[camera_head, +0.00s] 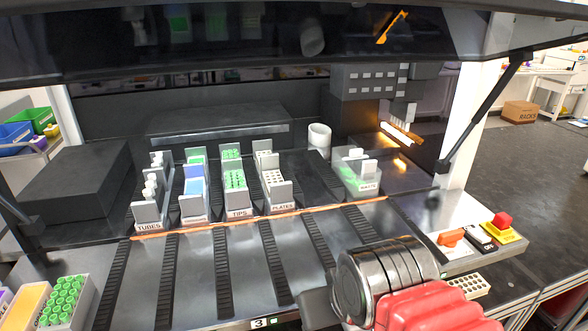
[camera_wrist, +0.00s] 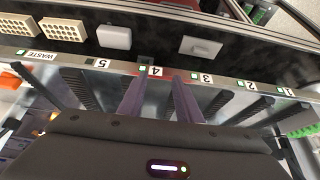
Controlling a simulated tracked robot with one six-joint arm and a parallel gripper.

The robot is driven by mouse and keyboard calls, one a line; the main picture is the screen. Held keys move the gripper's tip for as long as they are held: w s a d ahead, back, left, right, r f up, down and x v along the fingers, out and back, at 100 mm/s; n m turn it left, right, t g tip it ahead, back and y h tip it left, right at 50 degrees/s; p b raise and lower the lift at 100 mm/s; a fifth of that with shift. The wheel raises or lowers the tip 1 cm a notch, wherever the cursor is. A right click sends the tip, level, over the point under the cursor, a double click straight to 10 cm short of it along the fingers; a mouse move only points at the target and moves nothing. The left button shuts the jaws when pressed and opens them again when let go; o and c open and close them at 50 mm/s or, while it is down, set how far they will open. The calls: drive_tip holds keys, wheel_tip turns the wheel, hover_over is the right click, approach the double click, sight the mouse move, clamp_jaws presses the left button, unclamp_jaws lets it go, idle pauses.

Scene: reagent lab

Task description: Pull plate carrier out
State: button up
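The plate carrier (camera_head: 275,182), labelled PLATES, stands upright at the back of the deck, holding white plates. It is the rightmost of the group of labelled carriers, to the right of the TIPS carrier. It does not show in the wrist view. My gripper (camera_wrist: 162,88) shows in the wrist view as two dark purple fingers spread apart, with nothing between them. Its tips are near the front-edge label 4 (camera_wrist: 150,71). In the head view my red and metal arm covers the lower right of the deck, and the fingers cannot be made out. The gripper is well apart from the carrier.
The TIPS carrier (camera_head: 235,180), a blue-and-green carrier (camera_head: 194,185) and the TUBES carrier (camera_head: 152,192) stand left of it. A WASTE box (camera_head: 360,172) stands right. Dark rails (camera_head: 222,275) divide the empty front lanes. A red button (camera_head: 502,220) sits right.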

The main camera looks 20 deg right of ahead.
drive_tip(key=shift+o, duration=0.5)
drive_tip(key=o, duration=0.3)
drive_tip(key=shift+w+r, duration=0.3)
drive_tip(key=shift+w, duration=0.05)
drive_tip(key=o, duration=0.6)
drive_tip(key=w+r, duration=0.3)
drive_tip(key=w, duration=0.2)
drive_tip(key=shift+d+r, duration=0.15)
drive_tip(key=shift+d, duration=0.25)
drive_tip(key=g, duration=0.1)
approach(282, 185)
drive_tip(key=x, duration=0.5)
drive_tip(key=shift+w, duration=0.1)
drive_tip(key=shift+x, duration=3.75)
